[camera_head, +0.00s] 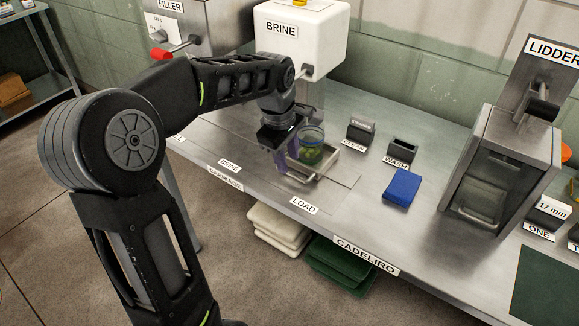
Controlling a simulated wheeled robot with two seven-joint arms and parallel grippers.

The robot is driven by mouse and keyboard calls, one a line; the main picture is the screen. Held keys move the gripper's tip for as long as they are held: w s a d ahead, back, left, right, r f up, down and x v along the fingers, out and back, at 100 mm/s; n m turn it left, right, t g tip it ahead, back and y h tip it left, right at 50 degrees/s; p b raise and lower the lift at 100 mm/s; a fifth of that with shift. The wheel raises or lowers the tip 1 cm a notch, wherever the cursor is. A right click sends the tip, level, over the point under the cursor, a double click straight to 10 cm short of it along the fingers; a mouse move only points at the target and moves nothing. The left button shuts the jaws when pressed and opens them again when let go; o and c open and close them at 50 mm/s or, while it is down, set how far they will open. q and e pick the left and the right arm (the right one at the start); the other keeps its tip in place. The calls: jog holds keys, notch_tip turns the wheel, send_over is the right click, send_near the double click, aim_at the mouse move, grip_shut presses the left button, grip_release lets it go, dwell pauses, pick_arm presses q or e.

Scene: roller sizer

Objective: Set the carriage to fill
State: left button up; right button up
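The carriage (327,166) is a small metal tray on the bench, close to the LOAD label (304,205). My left arm reaches across from the left. Its gripper (285,157), with purplish fingers, points down at the left side of the carriage, by the jar and a front bar. Whether the fingers touch or grip anything is unclear. The FILLER machine (192,25) stands at the back left, and a label at the bench's left end is mostly hidden by my arm. My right gripper is not in view.
The white BRINE dispenser (300,40) stands behind the carriage. Two small dark holders (402,149) and a blue cloth (402,187) lie to the right, before the LIDDER machine (500,165). The bench strip left of the carriage looks clear beneath my arm.

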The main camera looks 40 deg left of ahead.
aim_at(290, 173)
pick_arm(q)
jog(key=f, duration=0.4)
jog(key=shift+w+f, duration=0.15)
jog(key=shift+w, duration=0.25)
jog(key=shift+c, duration=0.5)
grip_shut()
dwell(0.5)
